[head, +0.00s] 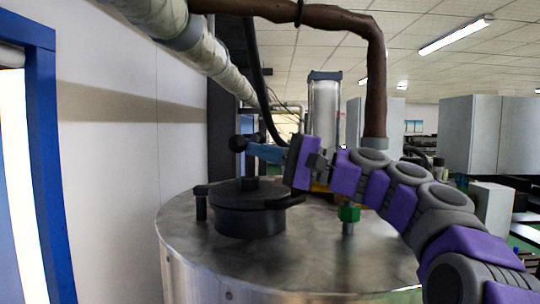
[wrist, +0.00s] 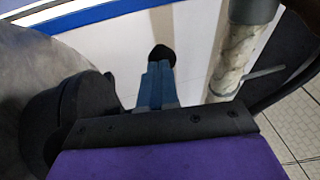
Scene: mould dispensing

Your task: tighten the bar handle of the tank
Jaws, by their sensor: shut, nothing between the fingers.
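The tank (head: 185,235) is a round grey metal vessel in the head view. A black round lid (head: 250,222) sits on its top. The bar handle (head: 238,143) shows as a black ball end above the lid; most of the bar is hidden or hard to make out. My gripper (head: 255,150) has blue fingers, shut and empty, pointing left above the lid with the tips beside the ball. In the wrist view, the shut fingers (wrist: 157,75) point at the black ball (wrist: 162,54), just past the tips. I cannot tell whether they touch.
A green fitting (head: 348,214) stands on the tank top to the right. A clear cylinder (head: 323,110) rises behind my arm. A brown pipe (head: 376,80) comes down at the right. A wrapped pipe (head: 215,60) runs overhead at the left, near the white wall (head: 120,150).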

